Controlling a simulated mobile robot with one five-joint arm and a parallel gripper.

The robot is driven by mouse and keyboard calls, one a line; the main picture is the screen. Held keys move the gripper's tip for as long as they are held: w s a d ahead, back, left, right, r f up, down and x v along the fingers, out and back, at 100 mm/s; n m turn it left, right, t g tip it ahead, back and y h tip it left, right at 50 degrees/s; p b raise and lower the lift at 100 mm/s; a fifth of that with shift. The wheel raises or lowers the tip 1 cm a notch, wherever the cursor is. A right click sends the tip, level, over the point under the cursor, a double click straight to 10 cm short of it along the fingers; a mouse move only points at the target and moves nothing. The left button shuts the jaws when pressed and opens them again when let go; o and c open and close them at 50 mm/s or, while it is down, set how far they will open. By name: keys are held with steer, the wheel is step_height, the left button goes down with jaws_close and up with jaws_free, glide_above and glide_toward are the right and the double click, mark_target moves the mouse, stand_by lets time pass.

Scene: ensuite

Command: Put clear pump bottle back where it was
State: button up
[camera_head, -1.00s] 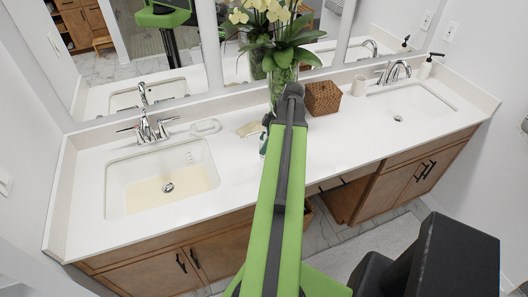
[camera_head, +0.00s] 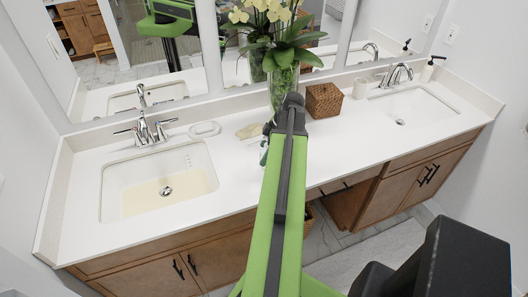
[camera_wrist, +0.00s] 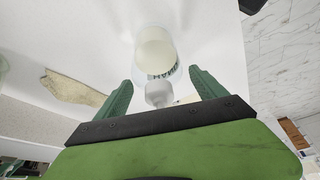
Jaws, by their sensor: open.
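The clear pump bottle (camera_wrist: 155,50) shows in the wrist view, with a cream-coloured body, dark lettering and a pale, translucent top towards me. My gripper (camera_wrist: 161,76) is open, with one green finger on either side of the bottle's top end in the picture. I see gaps between the fingers and the bottle, and no clear contact. In the head view my arm hides most of the gripper and bottle; only a small pale and green part shows left of the arm's end. I cannot tell whether the bottle's base rests on the white counter (camera_head: 225,165).
The left sink (camera_head: 125,185) and its faucet (camera_head: 147,131) lie to the left. A clear dish (camera_head: 205,129) and a beige flat item (camera_head: 250,131) sit near the mirror. A plant vase (camera_head: 284,88) and a wicker box (camera_head: 324,100) stand behind my arm's end. The right counter is mostly clear.

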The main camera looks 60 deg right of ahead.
steer(key=shift+r, duration=0.1)
steer(key=shift+r+p, duration=0.2)
steer(key=shift+p, duration=0.1)
steer(key=p+v, duration=1)
steer(key=v, duration=0.1)
steer(key=shift+r+p, duration=0.35)
steer(key=shift+p, duration=0.05)
steer(key=shift+s+d, duration=0.1)
